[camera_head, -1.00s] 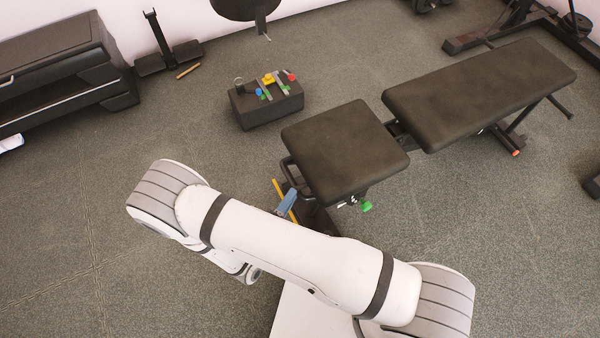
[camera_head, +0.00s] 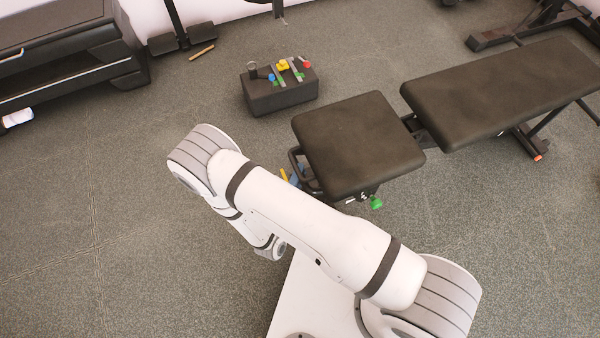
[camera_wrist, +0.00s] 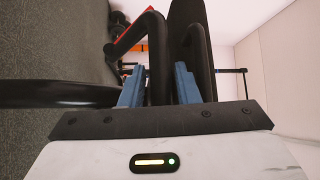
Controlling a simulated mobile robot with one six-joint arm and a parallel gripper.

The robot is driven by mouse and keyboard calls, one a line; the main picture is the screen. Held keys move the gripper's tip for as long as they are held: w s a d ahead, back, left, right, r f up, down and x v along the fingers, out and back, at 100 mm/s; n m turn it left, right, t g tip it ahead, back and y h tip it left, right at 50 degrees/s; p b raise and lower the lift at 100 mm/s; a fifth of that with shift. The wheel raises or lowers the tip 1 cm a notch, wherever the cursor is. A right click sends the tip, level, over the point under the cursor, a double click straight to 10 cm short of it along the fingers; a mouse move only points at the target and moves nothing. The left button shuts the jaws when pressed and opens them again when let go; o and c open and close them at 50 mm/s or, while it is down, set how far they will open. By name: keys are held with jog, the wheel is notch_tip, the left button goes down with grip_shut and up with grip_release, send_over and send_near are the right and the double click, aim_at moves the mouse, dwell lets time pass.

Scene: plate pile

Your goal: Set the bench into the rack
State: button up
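The bench is black and padded, with a short seat pad (camera_head: 358,145) and a long back pad (camera_head: 500,92). Its frame has a black tube handle at the seat's near left end. My gripper has blue fingers and in the head view is mostly hidden behind my white arm, close to that handle. In the wrist view my gripper (camera_wrist: 159,86) has its fingers apart, with a black tube of the bench between them. The dark seat pad (camera_wrist: 200,45) rises edge-on by the right finger. Firm contact is not visible. The rack, with dark metal feet (camera_head: 497,42), stands at the upper right.
A dark box (camera_head: 282,92) with coloured knobs sits on the floor beyond the seat. A black shelf unit (camera_head: 75,60) stands at the upper left, with a small wooden stick (camera_head: 202,52) nearby.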

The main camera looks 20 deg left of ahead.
jog(key=shift+w, duration=0.3)
jog(key=shift+c, duration=0.4)
grip_shut()
jog(key=shift+a, duration=0.1)
